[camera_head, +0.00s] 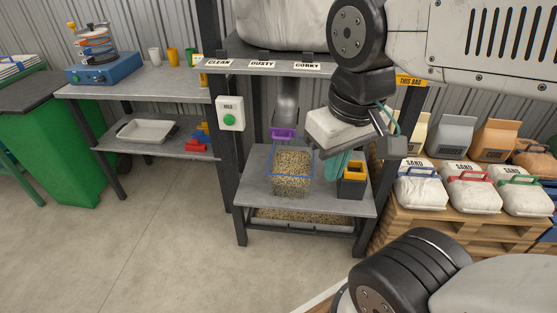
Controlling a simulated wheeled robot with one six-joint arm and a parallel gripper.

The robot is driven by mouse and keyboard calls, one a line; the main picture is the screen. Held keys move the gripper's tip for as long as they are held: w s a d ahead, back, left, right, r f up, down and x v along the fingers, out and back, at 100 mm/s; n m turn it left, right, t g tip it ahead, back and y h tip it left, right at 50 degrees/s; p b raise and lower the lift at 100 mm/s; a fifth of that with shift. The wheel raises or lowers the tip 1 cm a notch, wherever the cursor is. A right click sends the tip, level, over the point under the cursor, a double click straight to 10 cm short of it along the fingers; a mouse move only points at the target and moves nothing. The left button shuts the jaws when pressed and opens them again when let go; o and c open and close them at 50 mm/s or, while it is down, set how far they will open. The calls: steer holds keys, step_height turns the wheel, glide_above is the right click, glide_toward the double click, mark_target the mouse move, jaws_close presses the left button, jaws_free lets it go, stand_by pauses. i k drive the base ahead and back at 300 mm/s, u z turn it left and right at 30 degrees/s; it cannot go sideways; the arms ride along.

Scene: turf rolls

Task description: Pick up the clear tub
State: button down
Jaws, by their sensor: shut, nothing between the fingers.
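The clear tub (291,182) has a blue rim and is full of tan grains. It stands upright on the grey shelf (258,190) of the stand, below a metal spout (287,103) with a purple collar. My gripper (337,172) hangs just right of the tub, with its teal fingers pointing down. The fingers look shut and empty, apart from the tub. Part of the shelf behind my gripper is hidden.
A black box with a yellow top (352,180) stands right of the tub, close to my gripper. A tray of grains (300,217) lies below the shelf. Dark posts frame the stand. Sand bags (420,185) lie on a pallet at right. The floor in front is clear.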

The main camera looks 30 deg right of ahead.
mark_target(292, 167)
steer(key=u, duration=0.6)
steer(key=k, duration=0.35)
steer(key=z, duration=1.2)
